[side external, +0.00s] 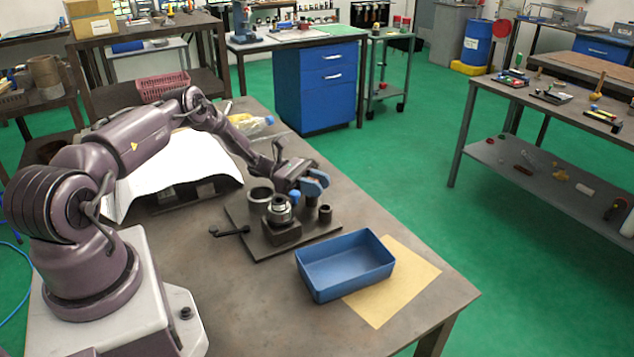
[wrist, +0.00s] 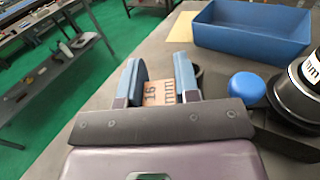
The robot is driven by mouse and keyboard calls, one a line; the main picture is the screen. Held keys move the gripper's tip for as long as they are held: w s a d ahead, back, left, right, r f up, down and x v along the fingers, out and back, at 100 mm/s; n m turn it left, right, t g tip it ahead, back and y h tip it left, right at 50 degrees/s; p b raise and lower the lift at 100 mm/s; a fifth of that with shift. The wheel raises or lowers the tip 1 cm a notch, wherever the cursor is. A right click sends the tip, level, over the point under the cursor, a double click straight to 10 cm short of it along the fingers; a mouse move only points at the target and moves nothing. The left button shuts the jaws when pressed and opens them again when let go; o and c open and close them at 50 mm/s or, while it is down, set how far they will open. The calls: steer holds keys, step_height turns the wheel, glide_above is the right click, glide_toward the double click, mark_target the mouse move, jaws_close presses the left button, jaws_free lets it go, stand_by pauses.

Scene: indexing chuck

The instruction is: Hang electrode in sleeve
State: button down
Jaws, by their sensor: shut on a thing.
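My gripper (side external: 314,184) is above the far right part of the dark base plate (side external: 262,246). In the wrist view its blue fingers (wrist: 158,85) are shut on a copper-coloured piece (wrist: 158,93) marked "16 mm", which looks like the electrode. Its lower end is hidden, and the fingers cover it in the side view. A small dark sleeve (side external: 325,214) stands on the plate below and right of the gripper. A wider dark sleeve (side external: 260,199) stands at the left, behind the chuck (side external: 280,211). I cannot tell which sleeve the task means.
A blue knob (side external: 295,198) stands beside the chuck, close to my gripper; it also shows in the wrist view (wrist: 247,86). A black handle (side external: 229,231) lies at the plate's left. An empty blue bin (side external: 345,264) sits in front, partly on a tan sheet (side external: 405,285).

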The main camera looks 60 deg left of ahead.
steer(key=shift+f, duration=0.15)
steer(key=c, duration=0.8)
jaws_free()
steer(key=v, duration=0.7)
steer(key=shift+s+a+f, duration=0.1)
steer(key=shift+s+a, duration=0.1)
steer(key=shift+a, duration=0.1)
